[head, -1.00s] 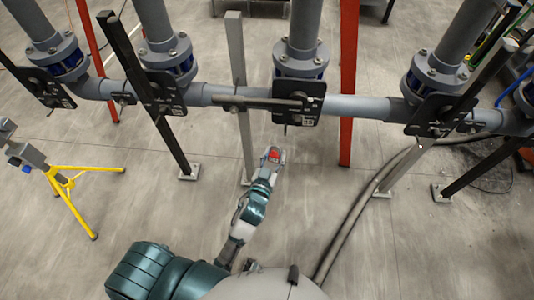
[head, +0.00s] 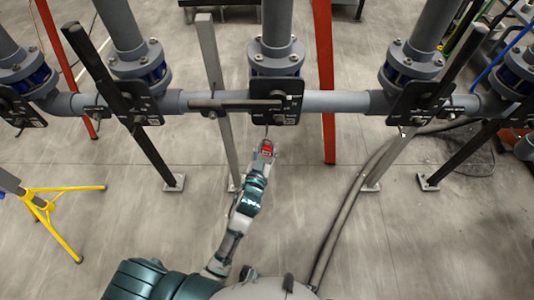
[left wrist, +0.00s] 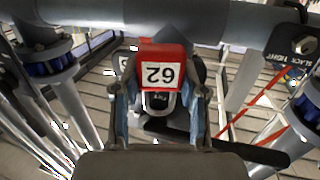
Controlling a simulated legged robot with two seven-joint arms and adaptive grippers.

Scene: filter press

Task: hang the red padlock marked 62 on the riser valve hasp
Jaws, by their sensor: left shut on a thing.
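My left gripper (head: 266,146) is shut on a red padlock (head: 265,150), just below the middle valve's black plate (head: 289,103) in the head view. In the left wrist view the red padlock (left wrist: 164,54) sits between the fingers of my left gripper (left wrist: 161,92), and its white label with 62 appears upside down. The padlock's shackle cannot be made out clearly. A dark plate (left wrist: 196,72) shows behind the padlock there, partly hidden by it. I cannot tell whether padlock and plate touch. My right gripper is not in view.
A grey horizontal pipe (head: 335,102) crosses the scene, with several flanged risers and black valve plates. A grey post (head: 219,90) and a red post (head: 325,90) stand on either side of the middle valve. A yellow tripod (head: 48,205) stands at left.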

